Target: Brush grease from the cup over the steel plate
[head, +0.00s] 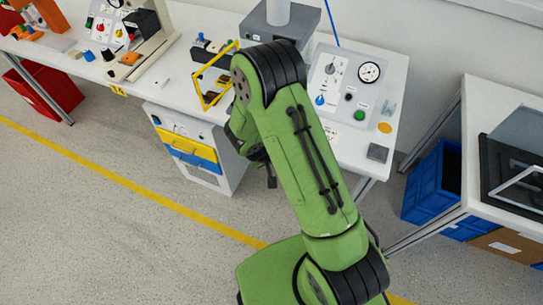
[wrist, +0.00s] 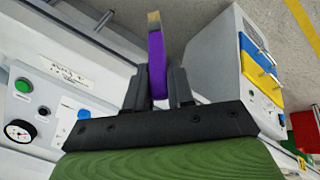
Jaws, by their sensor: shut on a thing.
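My gripper (wrist: 159,78) is shut on a brush (wrist: 156,60) with a purple handle and a tan bristle end. The brush points away from the fingers, clear of any surface that I can make out. In the head view my gripper is mostly hidden behind my green arm, over the front side of the bench. A flat grey square (head: 377,153), which may be the steel plate, lies at the bench's front right corner. A small orange round thing (head: 385,128) lies just behind it; I cannot tell whether it is the grease cup.
A control panel (head: 345,85) with a gauge and knobs lies on the white bench (head: 345,151). A yellow frame (head: 203,95) stands left of my arm. A drawer cabinet (wrist: 228,62) is under the bench. Blue crates (head: 428,190) stand at the right. The floor in front is open.

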